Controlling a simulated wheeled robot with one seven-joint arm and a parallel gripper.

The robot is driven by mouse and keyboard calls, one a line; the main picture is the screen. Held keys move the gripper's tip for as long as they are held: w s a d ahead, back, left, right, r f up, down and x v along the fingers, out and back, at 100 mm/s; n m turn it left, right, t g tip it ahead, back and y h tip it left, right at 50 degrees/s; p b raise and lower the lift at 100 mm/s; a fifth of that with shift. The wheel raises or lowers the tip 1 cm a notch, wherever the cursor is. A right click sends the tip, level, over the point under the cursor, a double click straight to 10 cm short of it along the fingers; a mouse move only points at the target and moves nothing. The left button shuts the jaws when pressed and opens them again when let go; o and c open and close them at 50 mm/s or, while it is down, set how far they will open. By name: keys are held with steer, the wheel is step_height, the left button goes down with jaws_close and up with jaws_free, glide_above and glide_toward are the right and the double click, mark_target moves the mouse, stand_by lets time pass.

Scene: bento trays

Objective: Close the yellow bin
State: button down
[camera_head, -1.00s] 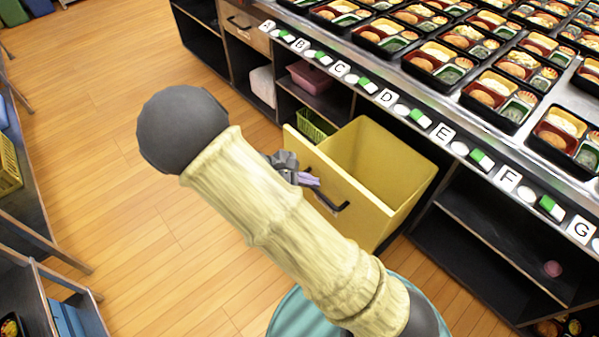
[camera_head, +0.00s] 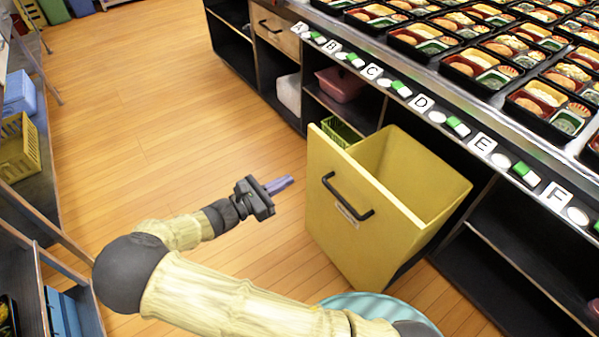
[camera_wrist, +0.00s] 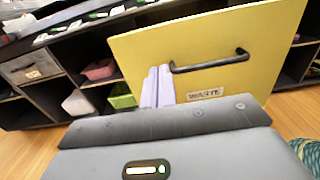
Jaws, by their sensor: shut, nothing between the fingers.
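The yellow bin (camera_head: 340,235) is a tall pull-out box under the counter, and it stands open, pulled out from the counter front. Its inside looks empty from above. A black bar handle (camera_head: 347,200) is on its front face. In the wrist view the yellow front (camera_wrist: 150,50) fills the upper right, with its black handle (camera_wrist: 210,64) and a "WASTE" label (camera_wrist: 205,93). My gripper (camera_head: 281,184) is shut and empty, its fingers pointing at the bin front from the left, apart from it in the head view. The purple fingertips (camera_wrist: 158,84) appear left of the handle in the wrist view.
The counter edge (camera_head: 400,92) with lettered tags and bento trays (camera_head: 480,70) runs above the bin. Open shelves hold a pink tub (camera_head: 340,84) and a green basket (camera_head: 342,130). A shelf with a yellow basket (camera_head: 20,150) is at left. The wooden floor (camera_head: 170,110) between is clear.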

mark_target(332, 156)
steer(key=b+x, duration=0.2)
steer(key=x, duration=1)
steer(key=shift+d+f+b, duration=0.15)
steer(key=shift+b, duration=0.25)
steer(key=shift+w+d, duration=0.3)
steer(key=shift+d, duration=0.05)
steer(key=shift+w+d, duration=0.1)
